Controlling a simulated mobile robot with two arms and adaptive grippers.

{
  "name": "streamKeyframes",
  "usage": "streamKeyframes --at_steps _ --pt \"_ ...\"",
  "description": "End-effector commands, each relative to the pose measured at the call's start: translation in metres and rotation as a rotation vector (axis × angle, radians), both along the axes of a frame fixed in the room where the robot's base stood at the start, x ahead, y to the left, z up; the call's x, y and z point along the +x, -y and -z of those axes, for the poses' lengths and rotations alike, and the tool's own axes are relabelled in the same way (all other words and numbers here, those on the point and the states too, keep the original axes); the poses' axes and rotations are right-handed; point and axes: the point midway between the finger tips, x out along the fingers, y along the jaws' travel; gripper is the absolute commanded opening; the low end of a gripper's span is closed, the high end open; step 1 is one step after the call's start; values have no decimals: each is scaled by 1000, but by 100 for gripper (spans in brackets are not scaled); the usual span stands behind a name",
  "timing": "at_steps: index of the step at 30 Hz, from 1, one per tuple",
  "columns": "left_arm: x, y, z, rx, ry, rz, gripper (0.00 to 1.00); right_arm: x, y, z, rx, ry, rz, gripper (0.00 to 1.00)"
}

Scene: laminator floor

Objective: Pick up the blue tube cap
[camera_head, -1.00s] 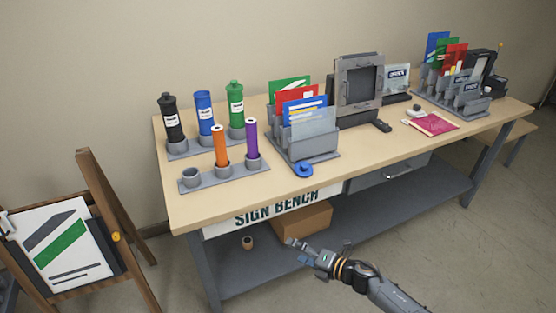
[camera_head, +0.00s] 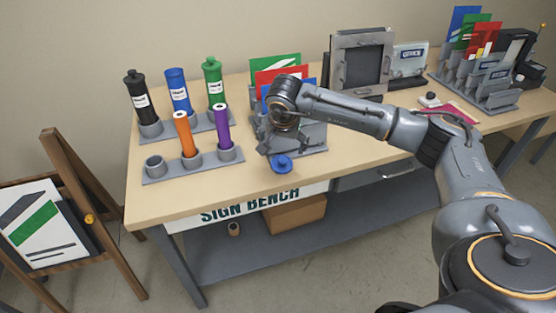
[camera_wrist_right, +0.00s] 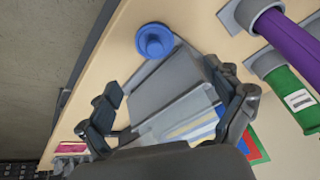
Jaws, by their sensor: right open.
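The blue tube cap (camera_head: 281,164) lies on the bench top near its front edge, in front of the card holder. It is a round disc with a raised middle, and it also shows in the right wrist view (camera_wrist_right: 154,41). My right gripper (camera_head: 287,143) is above the bench, just behind the cap in the head view, and points down. In the right wrist view its two fingers (camera_wrist_right: 172,104) are spread wide with nothing between them but the holder below. The cap lies beyond the fingertips, apart from them. My left gripper is not in view.
Black, blue and green tubes (camera_head: 178,92) stand in a rack left of the gripper. Orange and purple tubes (camera_head: 186,134) stand in a front rack (camera_head: 183,174) with an empty cup. The card holder (camera_wrist_right: 170,85) is under the gripper. Bare bench top (camera_head: 220,199) lies left of the cap.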

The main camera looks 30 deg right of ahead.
Motion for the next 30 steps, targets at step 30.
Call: streamKeyframes --at_steps 30 --pt "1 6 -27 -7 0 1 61 26 20 93 5 1 2 92"
